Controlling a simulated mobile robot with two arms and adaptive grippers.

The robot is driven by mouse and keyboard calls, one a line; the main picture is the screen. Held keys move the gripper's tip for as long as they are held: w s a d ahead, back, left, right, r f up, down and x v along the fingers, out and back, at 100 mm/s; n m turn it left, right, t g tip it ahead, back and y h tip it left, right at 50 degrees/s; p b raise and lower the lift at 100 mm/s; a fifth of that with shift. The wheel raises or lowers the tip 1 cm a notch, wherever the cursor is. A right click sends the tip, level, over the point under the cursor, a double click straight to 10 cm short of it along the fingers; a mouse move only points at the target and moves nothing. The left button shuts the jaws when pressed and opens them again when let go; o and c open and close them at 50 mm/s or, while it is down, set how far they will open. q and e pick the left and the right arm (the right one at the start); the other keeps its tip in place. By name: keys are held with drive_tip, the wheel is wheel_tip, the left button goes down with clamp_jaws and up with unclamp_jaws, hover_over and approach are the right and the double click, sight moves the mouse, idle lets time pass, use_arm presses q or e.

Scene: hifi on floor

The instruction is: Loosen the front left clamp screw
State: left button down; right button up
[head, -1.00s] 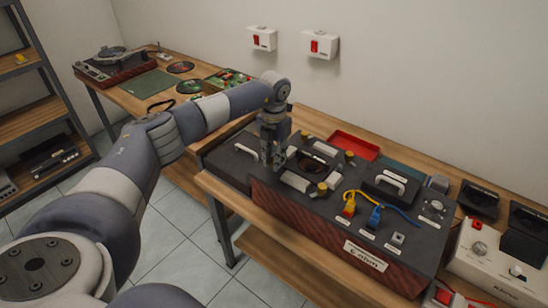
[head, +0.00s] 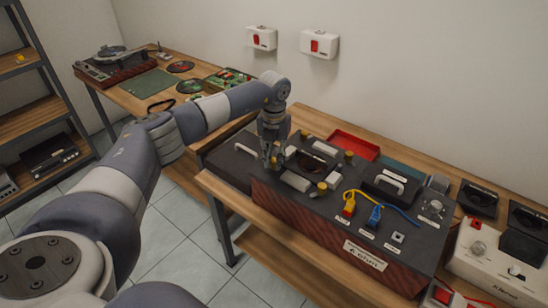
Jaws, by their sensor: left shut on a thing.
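The hifi unit (head: 330,218) is a dark-topped box with a reddish wood front on the bench. Brass clamp screws stand around a round dark opening on its top: one at the back (head: 304,134), one at the right (head: 349,156) and one at the front (head: 322,187). My left gripper (head: 273,162) points down at the left corner of this group. It is shut on the front left clamp screw (head: 276,161), which is mostly hidden by the fingers. My right gripper is not in view.
A dark lid with a white handle (head: 237,150) lies left of the gripper. A yellow and a blue plug (head: 349,208) with cables sit to the right. A red tray (head: 354,145) lies behind. A white device (head: 490,265) stands at the right.

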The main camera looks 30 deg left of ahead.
sight(274, 160)
use_arm(q)
drive_tip(key=c, duration=1.4)
unclamp_jaws()
drive_tip(key=shift+r, duration=0.1)
wheel_tip(274, 160, up, 12)
drive_tip(key=shift+f, duration=0.1)
